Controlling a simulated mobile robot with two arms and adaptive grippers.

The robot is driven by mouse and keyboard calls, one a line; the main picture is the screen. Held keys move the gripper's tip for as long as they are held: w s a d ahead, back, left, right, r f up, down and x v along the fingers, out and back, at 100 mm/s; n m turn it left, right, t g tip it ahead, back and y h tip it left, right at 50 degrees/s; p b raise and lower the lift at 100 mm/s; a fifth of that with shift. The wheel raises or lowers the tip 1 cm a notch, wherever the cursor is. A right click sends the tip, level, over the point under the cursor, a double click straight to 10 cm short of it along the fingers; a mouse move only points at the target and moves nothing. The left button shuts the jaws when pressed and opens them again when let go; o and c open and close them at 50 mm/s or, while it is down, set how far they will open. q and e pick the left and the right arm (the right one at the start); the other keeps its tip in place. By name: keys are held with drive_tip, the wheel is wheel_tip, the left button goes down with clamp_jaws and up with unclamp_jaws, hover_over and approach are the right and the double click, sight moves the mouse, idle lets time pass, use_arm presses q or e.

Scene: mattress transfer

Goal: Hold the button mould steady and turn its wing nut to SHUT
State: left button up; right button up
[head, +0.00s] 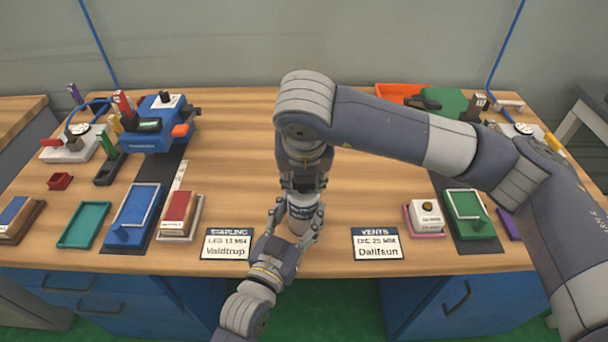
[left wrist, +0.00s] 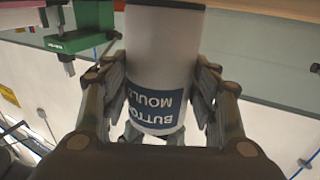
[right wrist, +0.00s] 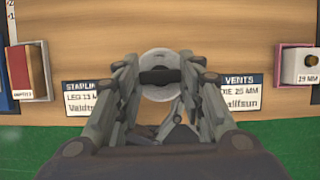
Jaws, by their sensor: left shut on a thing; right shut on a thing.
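The button mould (head: 301,212) is a pale grey cylinder with a dark blue label, upright near the table's front edge. Its label shows upside down in the left wrist view (left wrist: 160,50). My left gripper (head: 295,222) is shut around the mould's body, a finger on each side. My right gripper (head: 303,187) comes from above and is shut on the dark wing nut (right wrist: 160,76) at the mould's top. In the right wrist view the mould's round top (right wrist: 160,93) shows below the nut. I cannot read any SHUT mark.
Two name cards, Valdtrup (head: 227,244) and Dalifsun (head: 377,244), lie left and right of the mould. A blue tray (head: 131,217) and red block (head: 179,211) stand left, a green tray (head: 468,213) right. The table's middle behind is clear.

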use_arm(q)
drive_tip(key=shift+r, duration=0.25)
use_arm(e)
drive_tip(key=shift+w+m, duration=0.1)
drive_tip(key=shift+m, duration=0.2)
drive_tip(key=o, duration=1.1)
drive_tip(key=shift+r, duration=0.15)
drive_tip(key=v, duration=1.2)
use_arm(q)
drive_tip(key=o, duration=1.6)
drive_tip(key=shift+f, duration=0.1)
drive_tip(key=shift+o, duration=0.4)
